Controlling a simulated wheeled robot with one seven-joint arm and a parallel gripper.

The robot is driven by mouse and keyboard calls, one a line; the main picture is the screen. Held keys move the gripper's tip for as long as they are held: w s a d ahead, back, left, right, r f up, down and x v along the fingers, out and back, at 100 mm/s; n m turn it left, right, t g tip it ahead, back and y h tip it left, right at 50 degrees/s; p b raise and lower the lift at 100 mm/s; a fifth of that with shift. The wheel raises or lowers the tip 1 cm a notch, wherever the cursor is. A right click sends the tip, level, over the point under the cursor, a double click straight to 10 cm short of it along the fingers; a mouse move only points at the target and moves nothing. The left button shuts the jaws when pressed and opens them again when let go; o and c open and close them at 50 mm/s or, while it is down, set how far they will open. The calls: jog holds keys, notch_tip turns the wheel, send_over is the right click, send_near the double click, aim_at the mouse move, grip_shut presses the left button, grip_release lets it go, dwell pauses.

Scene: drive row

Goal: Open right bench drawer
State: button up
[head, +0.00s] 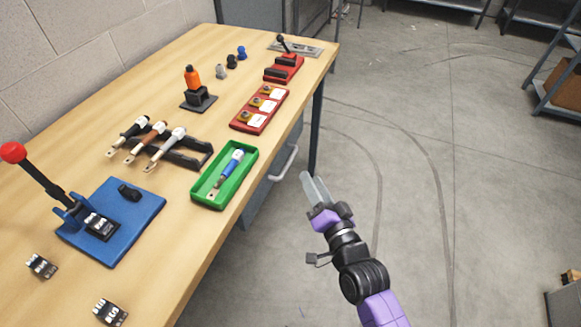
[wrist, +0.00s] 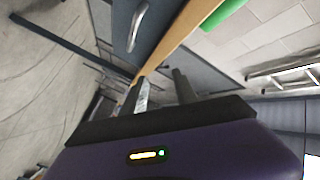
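The grey drawer (head: 262,198) sits under the wooden bench on the side facing me, partly hidden by the bench top. Its pale curved handle (head: 286,163) sticks out just below the bench edge. In the wrist view the handle (wrist: 138,26) shows at the top, on the blue-grey drawer front (wrist: 122,14). The drawer looks shut, though its upper edge is hidden. My gripper (head: 312,188) is in the air to the right of the handle and apart from it. In the wrist view its two fingers (wrist: 156,92) are spread with nothing held between them.
The bench top (head: 190,235) carries a green tray (head: 195,200) with a blue-handled tool, a red block (head: 236,124), a tool rack (head: 207,153) and a blue lever press (head: 145,205). A dark bench leg (head: 316,135) stands beyond the handle.

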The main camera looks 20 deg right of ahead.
jog(key=w+f+m+g+b, duration=0.1)
jog(key=w+f+m, duration=0.2)
jog(key=w, duration=0.4)
jog(key=w+f+m+b, duration=0.1)
jog(key=w+f+m, duration=0.2)
jog(key=w, duration=0.3)
jog(key=shift+w+f+m+g+y, duration=0.3)
jog(key=shift+w+f+g+y, duration=0.1)
jog(key=shift+f, duration=0.4)
jog(key=shift+a, duration=0.1)
grip_shut()
dwell(0.5)
